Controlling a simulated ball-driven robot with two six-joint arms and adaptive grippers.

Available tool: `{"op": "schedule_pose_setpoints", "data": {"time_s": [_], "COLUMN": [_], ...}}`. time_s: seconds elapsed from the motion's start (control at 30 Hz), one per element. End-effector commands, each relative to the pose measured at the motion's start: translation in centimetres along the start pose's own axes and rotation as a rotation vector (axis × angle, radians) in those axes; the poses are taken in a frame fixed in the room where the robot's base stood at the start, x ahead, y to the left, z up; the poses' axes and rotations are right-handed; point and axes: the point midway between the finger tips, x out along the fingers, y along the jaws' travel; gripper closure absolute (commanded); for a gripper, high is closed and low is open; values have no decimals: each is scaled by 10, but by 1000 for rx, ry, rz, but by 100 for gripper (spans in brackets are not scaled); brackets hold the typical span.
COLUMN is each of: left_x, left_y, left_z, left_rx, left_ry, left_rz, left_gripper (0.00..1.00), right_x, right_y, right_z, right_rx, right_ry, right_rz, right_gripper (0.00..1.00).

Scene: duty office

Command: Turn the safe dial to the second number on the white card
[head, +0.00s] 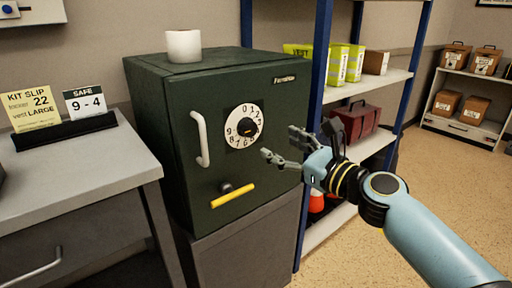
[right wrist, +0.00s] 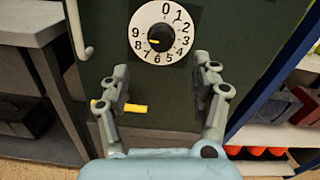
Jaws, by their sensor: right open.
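The white safe card (head: 85,101) reads "SAFE 9 - 4" and stands in a black holder on the desk. The white safe dial (head: 232,139) is on the front of the dark green safe (head: 175,95), with numbers 0 to 9 around a black knob. In the right wrist view the dial (right wrist: 146,14) is ahead of the fingers, and the yellow mark on the knob (right wrist: 163,36) points left, roughly at 8. My right gripper (head: 281,146) is open and empty, in front of the safe, right of and slightly below the knob, apart from it. My left gripper is out of view.
A pale handle (head: 200,140) and a yellow lever (head: 232,196) stick out from the safe door. A white cup (head: 183,46) stands on the safe. A yellow kit slip (head: 32,109) is beside the card. Blue-post shelves (head: 375,78) stand close on the right.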

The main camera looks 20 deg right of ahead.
Motion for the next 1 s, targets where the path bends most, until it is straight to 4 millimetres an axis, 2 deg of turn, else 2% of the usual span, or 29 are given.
{"op": "schedule_pose_setpoints", "data": {"time_s": [0.1, 0.23, 0.4, 0.6, 0.73, 1.0], "left_x": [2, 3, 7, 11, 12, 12], "left_y": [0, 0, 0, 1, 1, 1], "left_z": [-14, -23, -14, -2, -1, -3], "left_rx": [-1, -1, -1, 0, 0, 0], "left_ry": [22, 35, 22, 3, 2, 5], "left_rz": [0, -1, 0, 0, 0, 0], "left_gripper": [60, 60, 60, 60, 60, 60], "right_x": [14, 37, 72, 100, 107, 108], "right_y": [-2, -1, -1, -1, -1, -1], "right_z": [0, 0, -2, -2, -2, -2], "right_rx": [-3, -3, -3, -6, -6, -6], "right_ry": [-3, -3, -1, 1, 2, 2], "right_rz": [-2, -2, -2, -2, -1, -1], "right_gripper": [36, 36, 36, 36, 36, 36]}}
